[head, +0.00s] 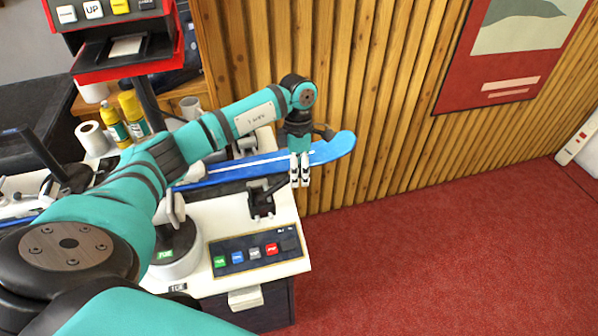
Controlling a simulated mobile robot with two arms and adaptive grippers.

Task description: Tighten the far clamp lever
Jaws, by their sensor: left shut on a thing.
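A black clamp (261,203) stands on the white bench top, in front of a blue ski. Its dark lever (279,185) slants up to the right. My left gripper (300,182) points down at the lever's outer end, with its pale fingers shut on it. The fingers hide the lever's tip. The blue ski (333,149) lies along the bench behind the clamp, its rounded end past the bench's right edge. My left arm covers much of the ski's middle. My right gripper is not in view.
A control panel with coloured buttons (254,250) lies at the bench's front. A round grey-white base (176,256) stands left of it. Yellow bottles (133,112) and a white roll (92,138) stand at the back left. The red floor (440,250) to the right is clear.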

